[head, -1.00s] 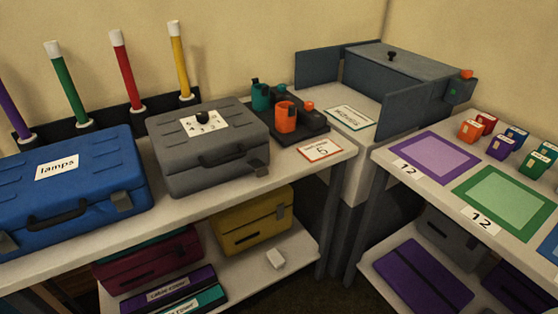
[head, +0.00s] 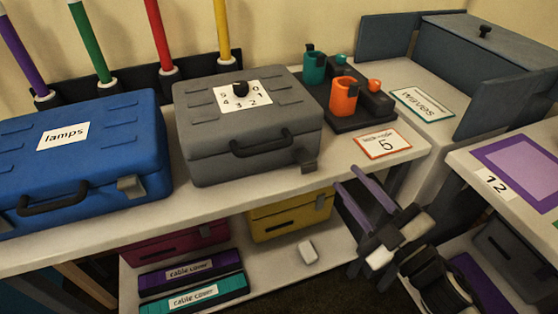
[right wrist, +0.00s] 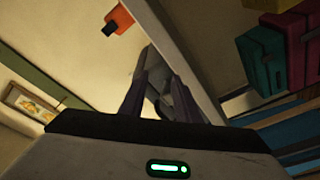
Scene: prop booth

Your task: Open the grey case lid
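The grey case (head: 235,165) stands on the upper shelf with its lid shut. My right gripper (head: 348,178) is at the shelf's front edge, to the right of and below the latch, apart from the case. Its two purple fingers are spread with nothing between them. The fingers also show in the right wrist view (right wrist: 162,80). My left gripper is not in view.
A blue case labelled lamps (head: 95,170) stands close on the left. A dark tray with teal and orange items (head: 344,97) and a card reading 5 (head: 383,144) are to the right. Coloured posts (head: 160,35) stand behind.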

